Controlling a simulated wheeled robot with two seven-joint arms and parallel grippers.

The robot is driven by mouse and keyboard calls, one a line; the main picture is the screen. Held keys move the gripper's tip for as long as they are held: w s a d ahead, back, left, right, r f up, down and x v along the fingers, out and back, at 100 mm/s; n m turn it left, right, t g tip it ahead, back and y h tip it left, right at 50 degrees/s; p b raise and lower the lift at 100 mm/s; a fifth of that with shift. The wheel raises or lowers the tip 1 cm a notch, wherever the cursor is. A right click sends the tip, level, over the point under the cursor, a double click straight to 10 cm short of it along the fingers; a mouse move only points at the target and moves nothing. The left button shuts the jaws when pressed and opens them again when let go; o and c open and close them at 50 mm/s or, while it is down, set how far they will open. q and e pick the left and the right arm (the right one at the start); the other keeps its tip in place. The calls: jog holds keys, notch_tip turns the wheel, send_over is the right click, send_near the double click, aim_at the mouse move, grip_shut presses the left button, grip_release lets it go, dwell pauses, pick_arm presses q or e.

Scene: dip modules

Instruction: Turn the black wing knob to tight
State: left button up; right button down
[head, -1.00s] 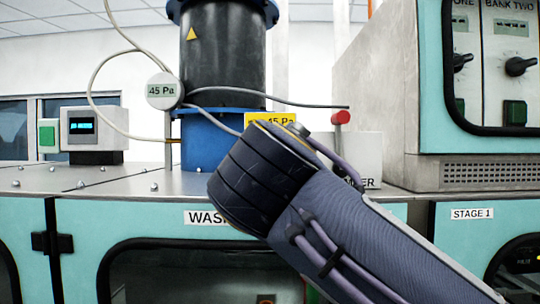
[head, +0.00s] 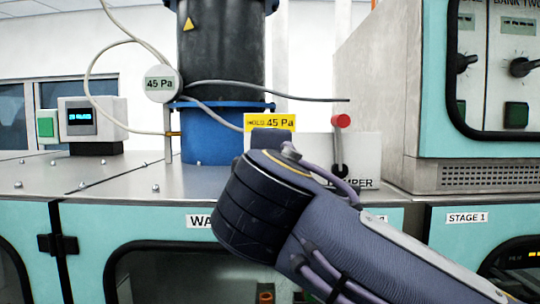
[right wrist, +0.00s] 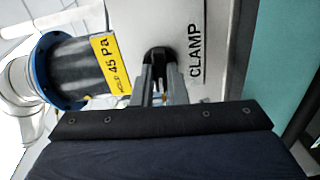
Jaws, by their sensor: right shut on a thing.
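The black wing knob (right wrist: 158,54) shows in the right wrist view, on a pale plate beside the word CLAMP. Only part of it is visible between the fingers. My right gripper (right wrist: 159,72) is shut on the knob, with its two grey fingers around it. In the head view my right arm comes in from the lower right. Its wrist hides the knob and the fingers there. My left gripper is in neither current view.
A red-ended damper lever (head: 341,121) stands close right of my wrist. A round 45 Pa gauge (head: 163,83) with cables is at left. A grey cabinet (head: 395,90) stands at right.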

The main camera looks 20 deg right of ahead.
jog(key=shift+n, duration=0.5)
jog(key=c, duration=1.4)
grip_release()
jog(key=shift+c, duration=0.2)
jog(key=b+v, duration=0.1)
jog(key=v, duration=0.7)
jog(key=shift+b, duration=0.4)
